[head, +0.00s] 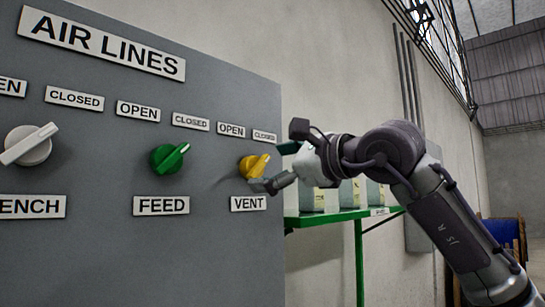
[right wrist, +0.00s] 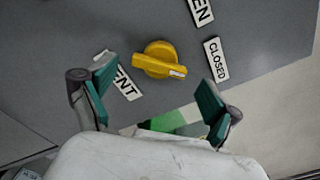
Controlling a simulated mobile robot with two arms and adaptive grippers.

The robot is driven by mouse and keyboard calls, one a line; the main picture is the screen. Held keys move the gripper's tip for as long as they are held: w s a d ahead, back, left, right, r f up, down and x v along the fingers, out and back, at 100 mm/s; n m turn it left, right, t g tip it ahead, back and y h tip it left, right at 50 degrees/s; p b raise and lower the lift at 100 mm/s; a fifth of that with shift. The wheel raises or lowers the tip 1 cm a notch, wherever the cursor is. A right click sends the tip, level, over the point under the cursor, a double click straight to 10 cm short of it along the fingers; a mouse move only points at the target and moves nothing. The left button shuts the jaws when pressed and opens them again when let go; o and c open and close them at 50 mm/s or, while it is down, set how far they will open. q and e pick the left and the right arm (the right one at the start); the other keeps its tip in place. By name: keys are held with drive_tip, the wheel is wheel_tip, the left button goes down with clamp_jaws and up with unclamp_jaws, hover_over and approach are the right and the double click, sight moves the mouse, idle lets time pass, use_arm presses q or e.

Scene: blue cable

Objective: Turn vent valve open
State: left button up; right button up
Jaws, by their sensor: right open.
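The vent valve is a yellow knob (head: 254,166) on the grey AIR LINES panel, above the VENT label (head: 248,204). Its pointer leans up and right, toward the CLOSED label (head: 264,136); the OPEN label (head: 231,130) is up and left. My right gripper (head: 276,167) is open beside the knob, at its right in the head view. In the right wrist view the yellow knob (right wrist: 158,60) lies between and beyond the spread fingers (right wrist: 157,84), with no visible contact. Its white-marked end faces the CLOSED label (right wrist: 216,59). My left gripper is out of view.
The green FEED knob (head: 169,158) and the white knob (head: 28,145) at the far left share the panel. A green shelf (head: 330,217) with several containers stands right of the panel, behind my right arm. The space before the panel's left part looks clear.

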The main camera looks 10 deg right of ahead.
sight(262, 165)
drive_tip(key=shift+w+a+r+p, duration=0.3)
drive_tip(key=shift+w+a+p, duration=0.1)
drive_tip(key=shift+w, duration=0.1)
drive_tip(key=shift+a, duration=0.1)
drive_tip(key=shift+w+a+f, duration=0.1)
drive_tip(key=shift+w+a, duration=0.3)
drive_tip(key=shift+w+a+f, duration=0.1)
drive_tip(key=shift+w, duration=0.2)
drive_tip(key=c, duration=0.5)
drive_tip(key=shift+s, duration=0.15)
drive_tip(key=c, duration=0.7)
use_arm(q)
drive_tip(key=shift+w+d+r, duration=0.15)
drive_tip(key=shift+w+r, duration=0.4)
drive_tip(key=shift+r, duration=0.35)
use_arm(e)
drive_tip(key=shift+o, duration=0.2)
